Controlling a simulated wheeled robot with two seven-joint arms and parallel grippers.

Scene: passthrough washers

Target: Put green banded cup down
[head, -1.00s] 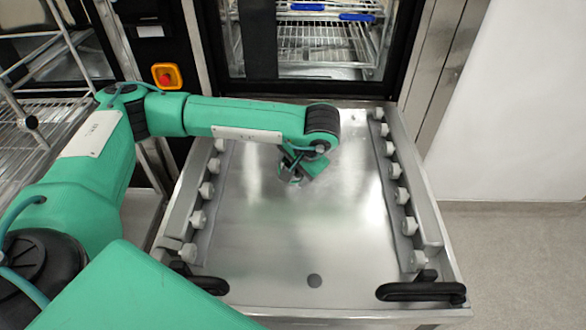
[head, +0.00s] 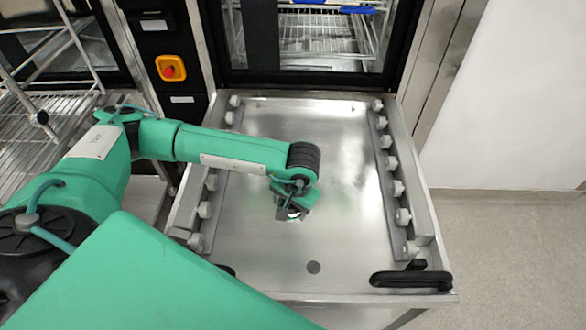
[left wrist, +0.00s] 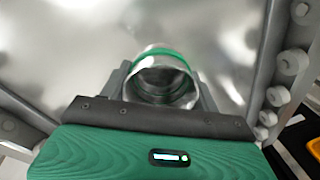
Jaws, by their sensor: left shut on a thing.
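The green banded cup (left wrist: 162,78) is a shiny metal cup with a green band near its rim. In the left wrist view it sits between the fingers of my left gripper (left wrist: 160,92), which is shut on it. In the head view my left gripper (head: 292,207) points down over the middle of the metal trolley top (head: 345,225). The cup is mostly hidden there by the gripper. I cannot tell whether the cup touches the metal surface. My right gripper is not in view.
Rails with white rollers (head: 393,163) line both sides of the trolley top. A black handle (head: 411,280) is at its front right. A glass-doored washer (head: 320,40) stands behind. A wire rack (head: 40,130) is at the left. The right half of the trolley top is clear.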

